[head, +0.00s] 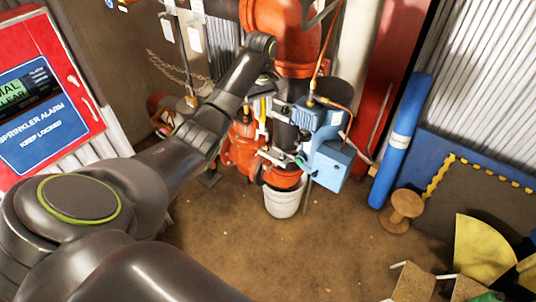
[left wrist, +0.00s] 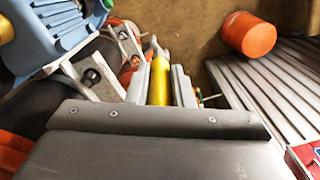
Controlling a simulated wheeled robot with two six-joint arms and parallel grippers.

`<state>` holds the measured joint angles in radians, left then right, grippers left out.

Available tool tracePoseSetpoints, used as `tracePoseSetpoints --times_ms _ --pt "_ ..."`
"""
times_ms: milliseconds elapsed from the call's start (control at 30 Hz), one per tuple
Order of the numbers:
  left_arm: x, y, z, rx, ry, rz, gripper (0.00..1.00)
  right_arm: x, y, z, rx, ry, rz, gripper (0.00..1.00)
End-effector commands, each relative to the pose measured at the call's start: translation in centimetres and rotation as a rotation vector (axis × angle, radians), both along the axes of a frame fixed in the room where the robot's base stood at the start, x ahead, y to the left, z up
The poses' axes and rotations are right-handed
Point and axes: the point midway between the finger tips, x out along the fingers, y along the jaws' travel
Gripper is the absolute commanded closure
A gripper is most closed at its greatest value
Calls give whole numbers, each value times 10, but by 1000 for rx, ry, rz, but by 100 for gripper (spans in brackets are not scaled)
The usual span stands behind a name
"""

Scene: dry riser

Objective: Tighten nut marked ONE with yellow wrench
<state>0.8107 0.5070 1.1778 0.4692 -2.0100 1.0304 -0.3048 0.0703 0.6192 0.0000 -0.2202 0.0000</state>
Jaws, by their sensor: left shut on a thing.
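My left gripper (head: 262,108) is at the end of my arm, beside the red and dark pipework. In the left wrist view its two fingers (left wrist: 160,72) are shut on the yellow wrench (left wrist: 158,84). The yellow handle lies between the fingers, and a grey metal end (left wrist: 153,46) shows beyond it. A little of the yellow also shows in the head view (head: 261,126). Light metal clamp brackets with dark bolts or nuts (left wrist: 92,77) lie just left of the fingers. I cannot read the mark ONE on any nut. My right gripper is not in view.
A blue motor unit (head: 328,160) stands out from the pipe, close to my left gripper. A white bucket (head: 284,202) is below the pipe. A red alarm cabinet (head: 45,95) is at the left. A blue roll (head: 401,140) leans at the right. The central floor is clear.

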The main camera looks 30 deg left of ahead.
Motion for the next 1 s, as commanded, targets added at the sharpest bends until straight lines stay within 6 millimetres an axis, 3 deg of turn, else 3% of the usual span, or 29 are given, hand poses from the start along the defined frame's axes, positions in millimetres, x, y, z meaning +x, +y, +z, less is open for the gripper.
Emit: tracePoseSetpoints --times_ms 333,467,633,800,1000 --pt "2 0 -50 6 -23 9 100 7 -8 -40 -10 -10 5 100" --pt "7 2 -95 30 -114 39 100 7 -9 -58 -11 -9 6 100" --pt "12 3 -146 108 -379 86 100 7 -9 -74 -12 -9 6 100" --pt "5 -2 -156 202 -689 100 100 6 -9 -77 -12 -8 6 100" --pt "-14 -13 -145 291 -1022 79 100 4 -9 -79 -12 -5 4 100"
